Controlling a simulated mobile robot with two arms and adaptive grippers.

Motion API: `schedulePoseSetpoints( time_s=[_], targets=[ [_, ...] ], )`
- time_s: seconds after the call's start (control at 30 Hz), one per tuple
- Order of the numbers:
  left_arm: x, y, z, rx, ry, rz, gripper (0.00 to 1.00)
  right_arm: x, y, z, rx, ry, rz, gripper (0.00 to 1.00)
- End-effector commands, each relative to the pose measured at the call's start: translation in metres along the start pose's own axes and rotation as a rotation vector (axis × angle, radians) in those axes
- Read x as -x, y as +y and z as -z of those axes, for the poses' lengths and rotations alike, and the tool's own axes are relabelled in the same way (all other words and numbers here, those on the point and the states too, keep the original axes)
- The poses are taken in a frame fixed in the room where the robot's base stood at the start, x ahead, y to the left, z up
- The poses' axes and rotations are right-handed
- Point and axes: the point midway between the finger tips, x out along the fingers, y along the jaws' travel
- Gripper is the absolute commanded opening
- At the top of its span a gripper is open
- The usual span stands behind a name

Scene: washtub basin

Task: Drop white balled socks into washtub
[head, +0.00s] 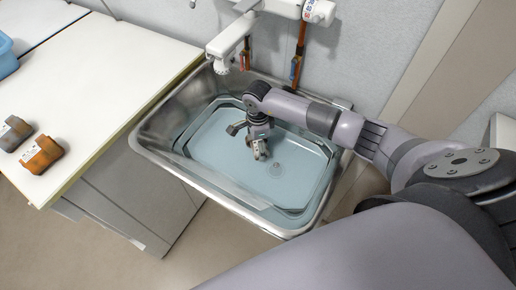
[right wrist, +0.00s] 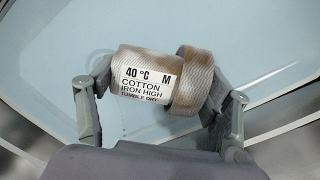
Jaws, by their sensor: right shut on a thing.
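The white balled socks (right wrist: 145,85) have brownish stains and a printed care label reading 40 °C, cotton. My right gripper (head: 258,152) is shut on them, one finger at each end in the right wrist view (right wrist: 160,95). It points down over the inside of the light blue washtub (head: 205,150), which sits in a metal sink basin. Only a little of the socks shows between the fingers in the head view; how far they are above the tub floor is hard to tell. My left gripper is not in view.
A brownish-grey balled pair (head: 14,133) and an orange-brown one (head: 42,154) lie on the white counter (head: 110,85) at left. A blue container (head: 6,58) stands at the far left. A white tap fixture (head: 235,40) and pipes are on the wall behind the sink basin (head: 150,142).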

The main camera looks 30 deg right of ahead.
Motion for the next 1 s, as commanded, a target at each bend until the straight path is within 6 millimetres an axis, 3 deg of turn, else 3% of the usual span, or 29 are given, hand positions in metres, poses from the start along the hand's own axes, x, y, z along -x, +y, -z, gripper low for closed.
schedulePoseSetpoints(
  time_s=[0.03,0.1,0.87,0.9,1.0],
  targets=[
    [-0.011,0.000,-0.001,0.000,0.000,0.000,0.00,-0.013,0.001,-0.001,-0.001,-0.001,-0.002,0.45],
    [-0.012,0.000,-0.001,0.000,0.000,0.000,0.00,-0.016,0.000,0.000,-0.001,-0.001,0.000,0.45],
    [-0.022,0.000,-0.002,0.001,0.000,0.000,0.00,-0.026,0.000,0.000,0.000,0.001,0.001,0.45],
    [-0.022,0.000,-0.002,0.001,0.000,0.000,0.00,-0.026,0.000,0.000,0.000,0.001,0.000,0.75],
    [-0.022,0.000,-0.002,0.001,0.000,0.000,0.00,-0.026,0.000,0.000,0.000,0.001,0.000,0.82]
  ],
)
